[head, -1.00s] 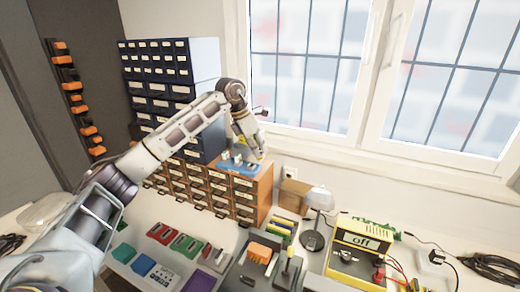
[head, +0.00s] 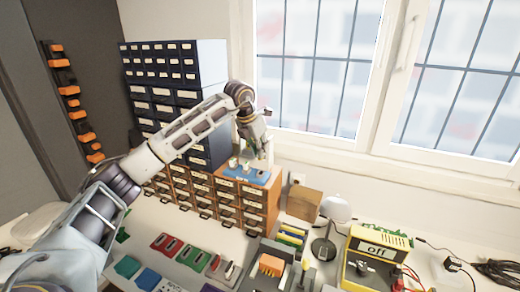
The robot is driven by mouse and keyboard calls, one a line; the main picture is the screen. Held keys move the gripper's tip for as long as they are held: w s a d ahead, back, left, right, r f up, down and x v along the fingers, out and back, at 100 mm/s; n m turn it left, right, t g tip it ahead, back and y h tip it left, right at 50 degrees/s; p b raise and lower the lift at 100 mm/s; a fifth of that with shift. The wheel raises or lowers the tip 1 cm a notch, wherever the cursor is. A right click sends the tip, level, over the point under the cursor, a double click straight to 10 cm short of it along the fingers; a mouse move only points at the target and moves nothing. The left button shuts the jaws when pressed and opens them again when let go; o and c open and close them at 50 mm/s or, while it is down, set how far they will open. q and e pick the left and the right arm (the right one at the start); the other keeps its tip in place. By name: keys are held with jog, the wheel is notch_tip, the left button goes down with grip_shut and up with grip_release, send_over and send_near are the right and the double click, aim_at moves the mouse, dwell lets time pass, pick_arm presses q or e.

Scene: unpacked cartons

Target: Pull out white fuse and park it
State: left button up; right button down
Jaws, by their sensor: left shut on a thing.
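A blue fuse block (head: 251,175) lies on top of the brown drawer cabinet. Small white fuses (head: 233,162) stand upright on its left and middle parts. My left gripper (head: 262,156) points down just above the right part of the block. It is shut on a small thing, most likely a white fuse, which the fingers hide. I cannot tell whether that thing still touches the block. My right gripper is not in view.
The brown drawer cabinet (head: 228,209) stands against a dark blue cabinet (head: 204,60). A cardboard box (head: 304,203), a lamp (head: 336,208) and a yellow power supply (head: 375,256) reading "off" stand to the right. Red and green items lie on the bench in front.

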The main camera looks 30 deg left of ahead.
pick_arm(q)
jog(key=shift+d+r+n+y, duration=0.15)
jog(key=shift+n+y, duration=0.25)
jog(key=shift+n, duration=0.6)
jog(key=shift+n+y, duration=0.3)
jog(key=shift+n, duration=0.6)
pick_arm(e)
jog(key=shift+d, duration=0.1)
pick_arm(q)
jog(key=shift+f, duration=0.3)
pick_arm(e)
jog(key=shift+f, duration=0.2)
